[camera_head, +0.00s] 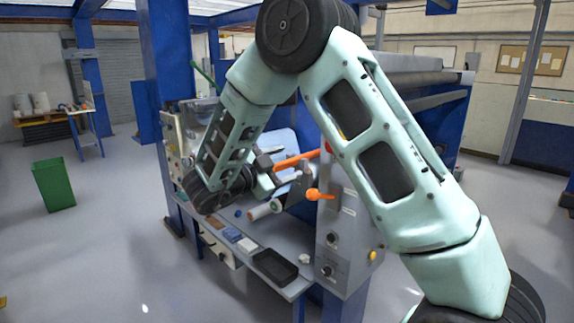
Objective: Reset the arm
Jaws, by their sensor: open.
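My pale green arm rises from the lower right, bends at a black joint at the top and comes down to a dark wrist. My gripper (273,172) is small and dark at the end of that wrist, pointing right towards the film machine (345,225). Its jaws are open, and I see nothing held in them. Two orange handles (296,160) (318,195) are close to the gripper's right. A roller with a pale end (260,211) lies just below it. I cannot tell whether the gripper touches any of these. My arm hides part of the machine.
The machine's grey shelf (262,238) below holds a black tray (275,267) and small blue items (231,234). Blue posts (168,90) frame the machine. A green bin (53,185) and a small blue table (82,115) stand at the left. The floor between is clear.

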